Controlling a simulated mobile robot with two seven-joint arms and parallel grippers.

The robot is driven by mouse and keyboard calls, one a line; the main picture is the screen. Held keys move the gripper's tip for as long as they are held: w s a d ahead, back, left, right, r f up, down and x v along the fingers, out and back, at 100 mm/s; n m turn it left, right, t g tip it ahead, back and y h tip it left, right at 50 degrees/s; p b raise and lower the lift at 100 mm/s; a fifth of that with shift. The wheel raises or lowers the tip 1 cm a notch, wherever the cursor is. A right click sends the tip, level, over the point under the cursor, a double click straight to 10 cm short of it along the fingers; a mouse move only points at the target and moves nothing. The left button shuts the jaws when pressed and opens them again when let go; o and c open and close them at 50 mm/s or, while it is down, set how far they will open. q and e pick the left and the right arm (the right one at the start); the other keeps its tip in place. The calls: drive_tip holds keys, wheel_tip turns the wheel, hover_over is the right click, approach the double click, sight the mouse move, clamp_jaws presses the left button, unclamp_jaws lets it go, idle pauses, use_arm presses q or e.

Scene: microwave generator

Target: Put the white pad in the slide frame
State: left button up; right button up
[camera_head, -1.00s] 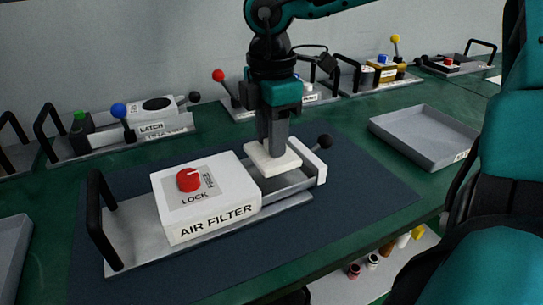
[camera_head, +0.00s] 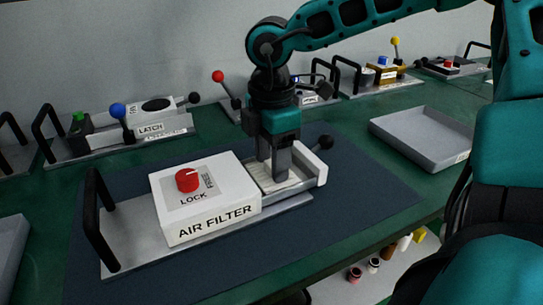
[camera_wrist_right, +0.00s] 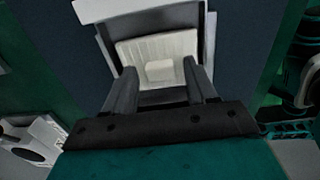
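The white pad (camera_head: 289,182) lies in the slide frame (camera_head: 312,188), the open metal drawer at the right side of the white AIR FILTER box (camera_head: 205,195). In the right wrist view the ribbed white pad (camera_wrist_right: 130,52) sits between the frame's side walls, with a small raised block (camera_wrist_right: 160,70) on it. My right gripper (camera_head: 273,175) is just above the pad. Its two fingers stand apart on either side of the block in the wrist view (camera_wrist_right: 160,85), with gaps, so it is open. The fingers hide part of the pad in the head view. My left gripper is not in view.
The unit stands on a dark mat (camera_head: 365,195). An empty grey tray (camera_head: 425,135) lies to the right. The LATCH unit (camera_head: 150,128) and other units line the back.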

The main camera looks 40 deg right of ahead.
drive_tip(key=shift+r+p, duration=0.4)
drive_tip(key=shift+r, duration=0.1)
wheel_tip(320, 180, up, 11)
drive_tip(key=p, duration=0.1)
drive_tip(key=shift+r, duration=0.15)
idle(0.5)
